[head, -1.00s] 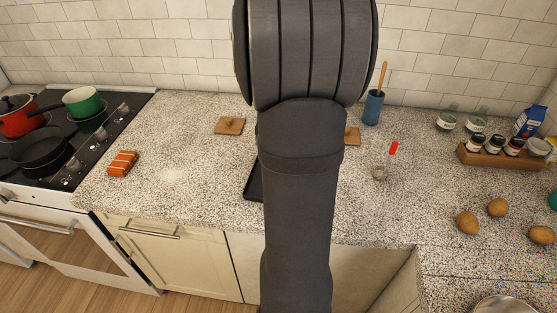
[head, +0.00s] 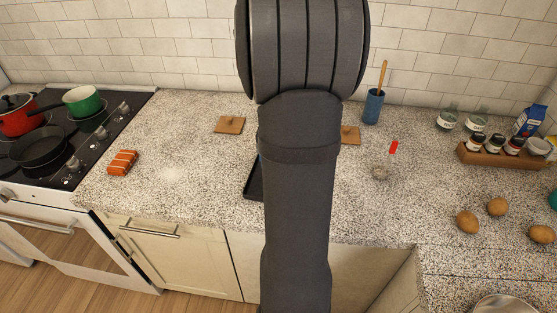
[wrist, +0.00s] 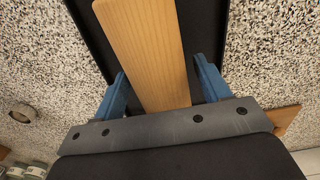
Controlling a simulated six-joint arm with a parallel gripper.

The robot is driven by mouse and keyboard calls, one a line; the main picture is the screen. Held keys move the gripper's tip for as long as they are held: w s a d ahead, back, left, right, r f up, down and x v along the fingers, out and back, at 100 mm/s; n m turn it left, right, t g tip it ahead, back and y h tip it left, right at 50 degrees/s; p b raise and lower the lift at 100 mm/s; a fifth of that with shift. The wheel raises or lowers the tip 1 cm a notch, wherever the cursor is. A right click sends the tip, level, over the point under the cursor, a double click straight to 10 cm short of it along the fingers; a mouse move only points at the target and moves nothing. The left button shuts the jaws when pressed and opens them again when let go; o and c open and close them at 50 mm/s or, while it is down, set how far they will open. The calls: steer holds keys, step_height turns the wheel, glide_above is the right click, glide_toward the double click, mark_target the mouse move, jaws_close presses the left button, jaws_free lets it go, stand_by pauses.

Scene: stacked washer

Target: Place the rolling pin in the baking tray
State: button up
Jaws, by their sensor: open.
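The baking tray (head: 252,182) is dark and lies on the counter, mostly hidden behind my arm in the head view. In the wrist view its dark surface (wrist: 205,35) shows under and beside the rolling pin. The rolling pin (wrist: 146,45) is a light wooden bar lying lengthwise over the tray; it is hidden in the head view. My gripper (wrist: 162,85) is open, with one blue finger on each side of the pin and a gap visible at the right finger. Whether the pin rests on the tray floor I cannot tell.
Wooden boards (head: 229,125) lie at the back. Potatoes (head: 467,222) and a spice rack (head: 500,157) are further right. The stove (head: 75,140) is left; counter between is mostly clear.

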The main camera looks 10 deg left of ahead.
step_height(320, 180, up, 12)
steer(key=shift+r, duration=0.2)
stand_by(0.4)
step_height(320, 180, down, 12)
steer(key=shift+f, duration=0.25)
steer(key=shift+r, duration=1.35)
